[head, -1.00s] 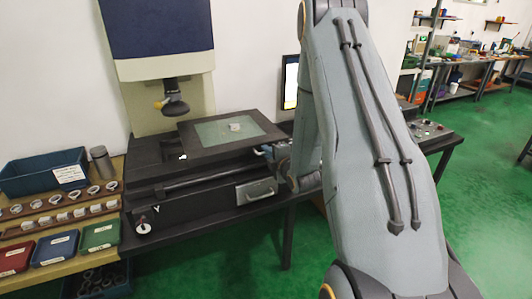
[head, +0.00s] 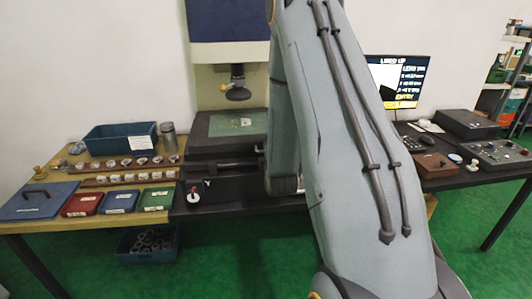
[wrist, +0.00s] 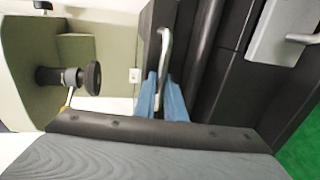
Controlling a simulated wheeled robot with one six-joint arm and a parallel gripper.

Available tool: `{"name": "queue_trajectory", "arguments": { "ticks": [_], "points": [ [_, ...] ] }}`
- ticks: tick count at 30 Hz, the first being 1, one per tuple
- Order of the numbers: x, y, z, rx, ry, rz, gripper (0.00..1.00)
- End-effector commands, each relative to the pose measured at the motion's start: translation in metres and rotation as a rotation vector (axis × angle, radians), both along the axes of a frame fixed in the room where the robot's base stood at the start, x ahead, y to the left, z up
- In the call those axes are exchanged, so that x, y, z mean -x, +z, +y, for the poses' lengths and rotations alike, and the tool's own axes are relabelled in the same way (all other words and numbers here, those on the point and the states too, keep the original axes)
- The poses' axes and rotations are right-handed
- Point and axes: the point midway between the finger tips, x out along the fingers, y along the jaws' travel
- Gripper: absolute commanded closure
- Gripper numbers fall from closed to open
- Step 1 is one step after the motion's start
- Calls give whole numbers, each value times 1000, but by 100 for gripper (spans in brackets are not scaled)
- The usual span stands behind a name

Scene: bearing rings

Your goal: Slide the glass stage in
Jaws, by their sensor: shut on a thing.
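The glass stage (head: 222,126) is a dark-framed plate with a greenish pane. It lies on the black machine bed below the lens head (head: 237,92), and my arm hides its right side. A small pale part (head: 245,122) rests on the glass. In the wrist view, my gripper (wrist: 162,82) has its blue fingers shut on a silver bar handle (wrist: 166,40) on a dark edge. The lens head also shows at the left there (wrist: 91,78). My gripper is hidden behind my arm in the head view.
A wooden bench at left holds a blue bin (head: 112,140), ring racks (head: 125,165), coloured boxes (head: 117,200) and a steel flask (head: 168,135). A monitor (head: 398,80) and control boxes (head: 495,152) stand at right.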

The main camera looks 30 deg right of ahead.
Motion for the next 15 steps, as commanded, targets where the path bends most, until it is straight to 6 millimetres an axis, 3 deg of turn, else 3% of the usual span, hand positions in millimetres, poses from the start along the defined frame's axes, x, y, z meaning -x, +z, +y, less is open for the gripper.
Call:
{"name": "queue_trajectory", "arguments": {
  "ticks": [13, 14, 15],
  "points": [
    [0, 0, 2, -1, -3, 1, 100],
    [0, 0, 2, -1, -2, 1, 85],
    [0, 0, 2, 0, -2, 1, 83]
  ]
}}
